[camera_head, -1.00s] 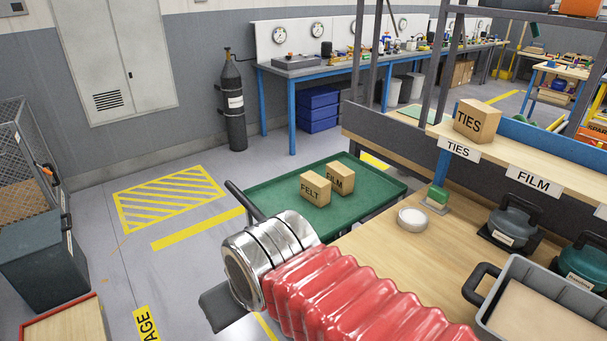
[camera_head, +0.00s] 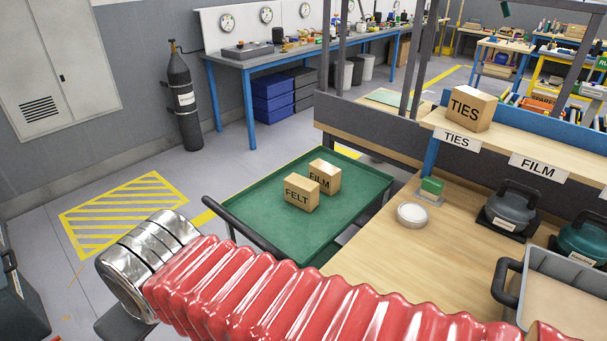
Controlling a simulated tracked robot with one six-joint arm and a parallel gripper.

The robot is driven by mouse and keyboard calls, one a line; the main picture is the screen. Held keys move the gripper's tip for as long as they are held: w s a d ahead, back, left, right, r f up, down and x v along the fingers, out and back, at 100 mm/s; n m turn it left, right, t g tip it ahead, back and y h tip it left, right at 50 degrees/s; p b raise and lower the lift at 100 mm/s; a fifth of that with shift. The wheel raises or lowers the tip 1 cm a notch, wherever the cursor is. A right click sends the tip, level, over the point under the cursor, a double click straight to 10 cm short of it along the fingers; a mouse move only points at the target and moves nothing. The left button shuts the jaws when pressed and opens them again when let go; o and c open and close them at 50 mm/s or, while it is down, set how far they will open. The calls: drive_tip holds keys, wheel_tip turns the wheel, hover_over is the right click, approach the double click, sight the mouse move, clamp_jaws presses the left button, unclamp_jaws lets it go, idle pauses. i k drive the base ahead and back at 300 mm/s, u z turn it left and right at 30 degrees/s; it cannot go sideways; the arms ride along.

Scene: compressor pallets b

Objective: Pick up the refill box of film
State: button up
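The cardboard box lettered FILM (camera_head: 325,176) sits on the green top of a cart (camera_head: 262,218). The box lettered FELT (camera_head: 301,194) stands close in front of it, at its lower left, and hides part of its front. My arm, with a red ribbed sleeve and a silver collar, crosses the lower picture. A dark piece at its end, likely my gripper (camera_head: 118,322), shows at the bottom left, well left of and nearer than the cart. Its fingers are not clear, so I cannot tell whether it is open.
A box lettered TIES (camera_head: 471,108) sits on a shelf with TIES and FILM labels (camera_head: 538,167). The wooden bench (camera_head: 400,262) holds a white round dish (camera_head: 412,214), dark lidded pots and a grey tray (camera_head: 560,270). The cart's black handle (camera_head: 240,230) faces my arm.

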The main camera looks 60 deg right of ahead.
sight(321, 172)
drive_tip(key=z, duration=0.05)
drive_tip(key=i, duration=1)
drive_tip(key=z, duration=0.2)
